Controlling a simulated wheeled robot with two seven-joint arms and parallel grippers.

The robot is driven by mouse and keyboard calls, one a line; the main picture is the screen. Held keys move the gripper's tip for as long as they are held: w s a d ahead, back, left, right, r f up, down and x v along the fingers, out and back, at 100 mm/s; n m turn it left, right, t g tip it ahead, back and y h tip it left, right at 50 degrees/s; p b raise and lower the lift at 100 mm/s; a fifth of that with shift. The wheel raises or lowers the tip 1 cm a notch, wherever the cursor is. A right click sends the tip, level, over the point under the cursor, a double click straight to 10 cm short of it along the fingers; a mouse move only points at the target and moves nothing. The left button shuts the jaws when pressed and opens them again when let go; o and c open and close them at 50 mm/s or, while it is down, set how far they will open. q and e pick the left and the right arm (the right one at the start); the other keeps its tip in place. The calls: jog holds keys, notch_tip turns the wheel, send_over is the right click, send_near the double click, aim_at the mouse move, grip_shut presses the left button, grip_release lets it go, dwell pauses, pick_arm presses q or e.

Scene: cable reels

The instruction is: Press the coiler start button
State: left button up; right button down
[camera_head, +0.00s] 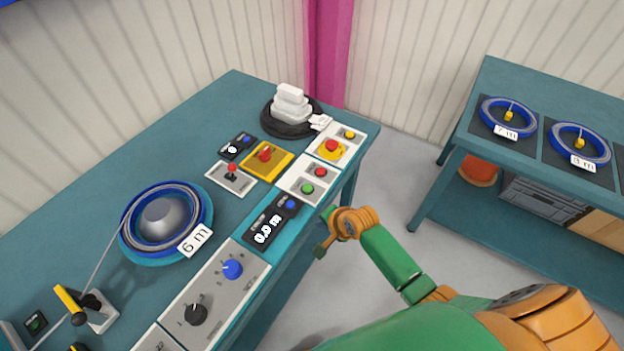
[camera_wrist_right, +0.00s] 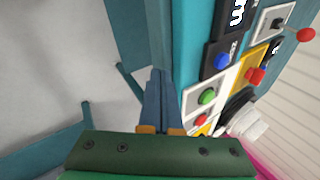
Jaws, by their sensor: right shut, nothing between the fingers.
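A green button (camera_head: 307,188) sits on a white panel (camera_head: 293,181) near the front edge of the workbench, beside a red button (camera_head: 321,172). In the right wrist view, the green button (camera_wrist_right: 207,97) and red button (camera_wrist_right: 201,120) lie to the right of my fingers. My right gripper (camera_head: 326,216) is off the bench's front edge, apart from the panel. Its blue fingers (camera_wrist_right: 159,72) are shut and empty. The coiler (camera_head: 165,217) holds a blue reel of grey cable with a "6 m" tag. My left gripper is out of view.
A red mushroom button (camera_head: 332,147) and a yellow box with a red knob (camera_head: 265,155) stand near the green button. A display (camera_head: 271,222) and a panel with blue and black knobs (camera_head: 215,293) lie nearer. A second table (camera_head: 487,145) carries tagged reels; floor lies between.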

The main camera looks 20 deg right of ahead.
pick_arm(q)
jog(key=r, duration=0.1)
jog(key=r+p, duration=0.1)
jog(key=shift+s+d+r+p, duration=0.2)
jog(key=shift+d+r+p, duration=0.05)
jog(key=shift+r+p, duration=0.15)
pick_arm(e)
jog(key=w+d+r+m+t+y, duration=0.1)
jog(key=w+r+m+t, duration=0.1)
jog(key=w+r+m, duration=0.8)
notch_tip(320, 180, up, 4)
jog(key=shift+w+f+t, duration=0.1)
jog(key=shift+w+t, duration=0.2)
jog(key=shift+w, duration=0.1)
jog(key=b, duration=0.9)
send_over(311, 190)
notch_tip(311, 190, down, 7)
jog(key=shift+r, duration=0.1)
notch_tip(311, 190, down, 2)
jog(key=shift+w+f+b, duration=0.1)
jog(key=shift+b, duration=0.25)
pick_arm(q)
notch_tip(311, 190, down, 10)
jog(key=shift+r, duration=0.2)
